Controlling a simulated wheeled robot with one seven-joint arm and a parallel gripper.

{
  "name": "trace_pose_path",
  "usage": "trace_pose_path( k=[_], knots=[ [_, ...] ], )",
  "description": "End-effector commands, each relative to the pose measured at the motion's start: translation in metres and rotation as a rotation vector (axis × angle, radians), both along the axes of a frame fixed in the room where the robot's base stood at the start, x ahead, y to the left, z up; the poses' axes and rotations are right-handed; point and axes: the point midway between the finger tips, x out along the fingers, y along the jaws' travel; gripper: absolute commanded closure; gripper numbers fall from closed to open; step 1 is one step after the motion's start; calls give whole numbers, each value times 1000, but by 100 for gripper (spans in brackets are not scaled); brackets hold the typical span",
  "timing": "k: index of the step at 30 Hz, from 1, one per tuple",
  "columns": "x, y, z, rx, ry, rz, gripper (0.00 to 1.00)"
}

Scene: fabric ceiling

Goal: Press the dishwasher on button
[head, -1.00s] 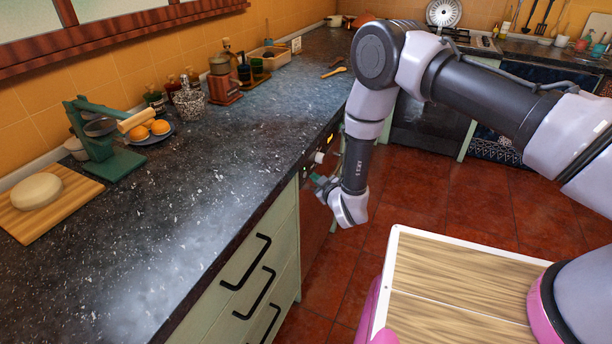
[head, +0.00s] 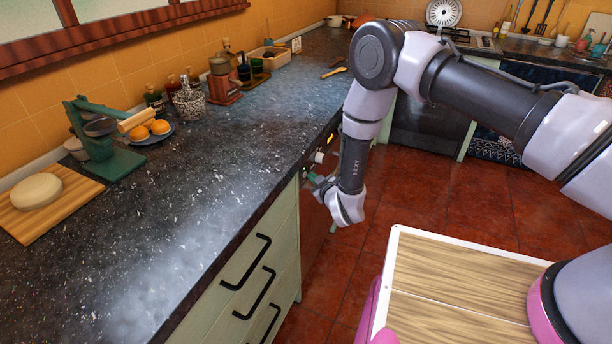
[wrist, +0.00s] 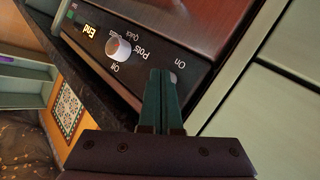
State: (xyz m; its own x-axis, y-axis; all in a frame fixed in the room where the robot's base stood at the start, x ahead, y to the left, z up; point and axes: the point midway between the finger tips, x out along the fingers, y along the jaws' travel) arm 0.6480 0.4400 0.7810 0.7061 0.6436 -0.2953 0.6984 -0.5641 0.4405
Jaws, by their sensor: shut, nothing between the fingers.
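The dishwasher (head: 314,235) has a reddish-brown front under the counter, mostly hidden by my arm in the head view. Its black control panel fills the upper part of the wrist view (wrist: 92,50). A round light knob (wrist: 119,49) sits among the labels "Off", "Pots" and "End". Near the "On" label, a small pale button (wrist: 173,77) shows just beside my fingertips, partly hidden by them. My gripper (wrist: 161,72) has its dark green fingers shut together and empty, tips at the panel next to this button. I cannot tell whether they touch it. In the head view my gripper (head: 313,178) points at the panel.
The dark speckled counter (head: 200,200) runs above the dishwasher, its edge close to my arm. Pale green drawers (head: 255,275) with black handles stand to the left. Red tiled floor (head: 430,195) lies open to the right.

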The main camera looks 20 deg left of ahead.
Motion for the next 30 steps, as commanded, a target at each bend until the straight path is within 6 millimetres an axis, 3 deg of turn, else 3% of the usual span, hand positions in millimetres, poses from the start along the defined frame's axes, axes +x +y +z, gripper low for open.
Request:
trace_pose_path(
  k=[22, 30],
  knots=[
    [0, 3, 0, -1, -1, 0, 100],
    [0, -5, 0, -1, -1, -1, 100]
  ],
)
